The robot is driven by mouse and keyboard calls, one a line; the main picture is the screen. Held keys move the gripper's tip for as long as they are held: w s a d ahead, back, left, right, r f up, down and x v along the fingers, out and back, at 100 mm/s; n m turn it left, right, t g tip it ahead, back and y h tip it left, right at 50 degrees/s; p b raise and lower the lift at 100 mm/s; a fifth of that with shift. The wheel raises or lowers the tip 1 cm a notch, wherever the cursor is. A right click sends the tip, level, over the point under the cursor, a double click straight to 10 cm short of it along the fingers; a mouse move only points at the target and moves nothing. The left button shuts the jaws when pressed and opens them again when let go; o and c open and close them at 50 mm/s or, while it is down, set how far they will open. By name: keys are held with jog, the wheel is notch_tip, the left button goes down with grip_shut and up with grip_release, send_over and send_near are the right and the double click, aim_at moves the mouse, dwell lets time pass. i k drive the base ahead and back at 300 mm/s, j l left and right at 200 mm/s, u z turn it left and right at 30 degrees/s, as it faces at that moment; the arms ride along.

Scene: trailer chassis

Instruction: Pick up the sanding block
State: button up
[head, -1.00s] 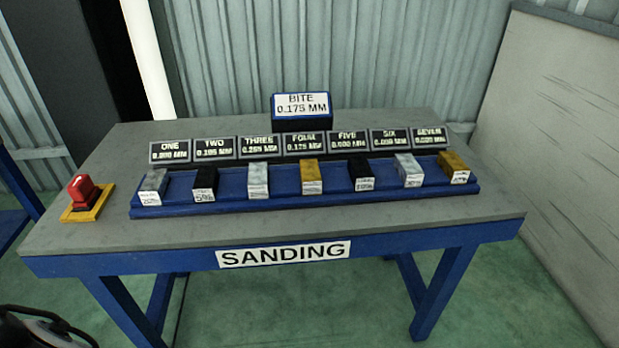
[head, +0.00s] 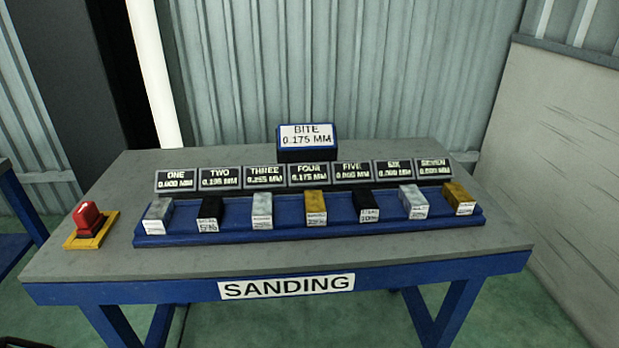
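Several sanding blocks stand in a row on a blue tray (head: 288,235) on the sanding table. From left to right they are a grey block (head: 159,213), a black block (head: 210,211), a pale grey block (head: 262,209), a yellow block (head: 316,205), a black block (head: 366,203), a pale grey block (head: 412,199) and a yellow block (head: 458,197). Each has a white label on its front, too small to read surely. My gripper is not in view.
Dark displays (head: 309,174) numbered ONE to SEVEN stand behind the tray; FOUR reads 0.175 MM. A blue box (head: 306,142) behind reads BITE 0.175 MM. A red switch (head: 89,219) on a yellow base sits at the left. The table (head: 190,269) has a bare front strip.

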aim_at(88, 219)
jog(key=u, duration=1.45)
jog(key=i+j+u, duration=0.1)
jog(key=i, duration=0.45)
jog(key=i+j+u, duration=0.1)
jog(key=i, duration=0.5)
